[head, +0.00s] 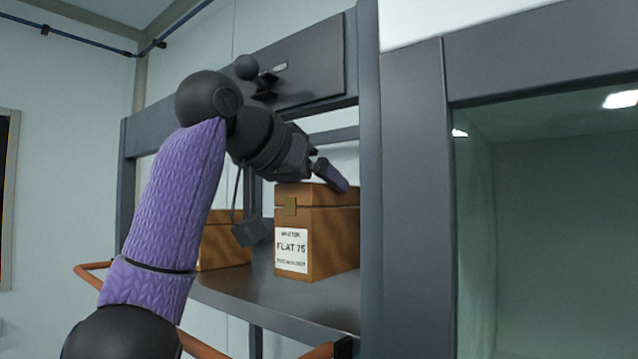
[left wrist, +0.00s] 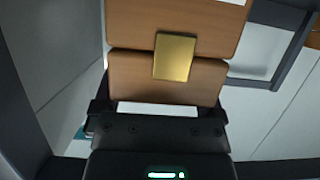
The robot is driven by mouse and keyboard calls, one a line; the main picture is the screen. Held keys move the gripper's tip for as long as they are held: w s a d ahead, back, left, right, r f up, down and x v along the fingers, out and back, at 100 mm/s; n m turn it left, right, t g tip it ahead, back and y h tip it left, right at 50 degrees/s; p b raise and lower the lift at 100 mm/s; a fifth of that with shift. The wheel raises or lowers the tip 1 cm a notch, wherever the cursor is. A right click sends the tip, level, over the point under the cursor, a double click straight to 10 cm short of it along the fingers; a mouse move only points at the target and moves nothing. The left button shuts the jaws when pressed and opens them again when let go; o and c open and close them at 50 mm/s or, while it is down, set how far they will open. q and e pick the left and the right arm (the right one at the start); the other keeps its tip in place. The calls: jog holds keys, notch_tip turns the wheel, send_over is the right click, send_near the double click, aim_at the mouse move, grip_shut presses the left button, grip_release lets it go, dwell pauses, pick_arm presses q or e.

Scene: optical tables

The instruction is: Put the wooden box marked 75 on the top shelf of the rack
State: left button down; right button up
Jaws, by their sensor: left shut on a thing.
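The wooden box marked 75 (head: 318,245) is brown, with a brass clasp and a white label reading FLAT 75. It stands upright at a grey rack shelf (head: 270,295), its base at or very near the surface; I cannot tell a small gap. My left gripper (head: 328,178) reaches in from the upper left and is shut on the box at its top. In the left wrist view the box (left wrist: 140,80) and its brass clasp (left wrist: 173,57) fill the space beyond the gripper. The far finger contact is hidden. My right gripper is not in view.
A second wooden box (head: 222,245) stands on the shelf to the left, partly behind my arm. A grey rack post (head: 368,200) rises close to the right of the held box. A grey panel (head: 310,65) is above. A glass-fronted cabinet (head: 540,220) is at the right.

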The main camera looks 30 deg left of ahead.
aim_at(318, 210)
pick_arm(q)
jog(key=shift+w+r, duration=0.15)
jog(key=shift+w, duration=0.3)
jog(key=f, duration=0.3)
jog(key=shift+w+f, duration=0.2)
jog(key=shift+f, duration=0.2)
jog(key=shift+s+d+f, duration=0.1)
jog(key=shift+s, duration=0.05)
grip_release()
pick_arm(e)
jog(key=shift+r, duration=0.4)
pick_arm(q)
jog(key=shift+r, duration=0.2)
jog(key=b+v, duration=0.2)
jog(key=v, duration=1)
jog(key=shift+b, duration=0.4)
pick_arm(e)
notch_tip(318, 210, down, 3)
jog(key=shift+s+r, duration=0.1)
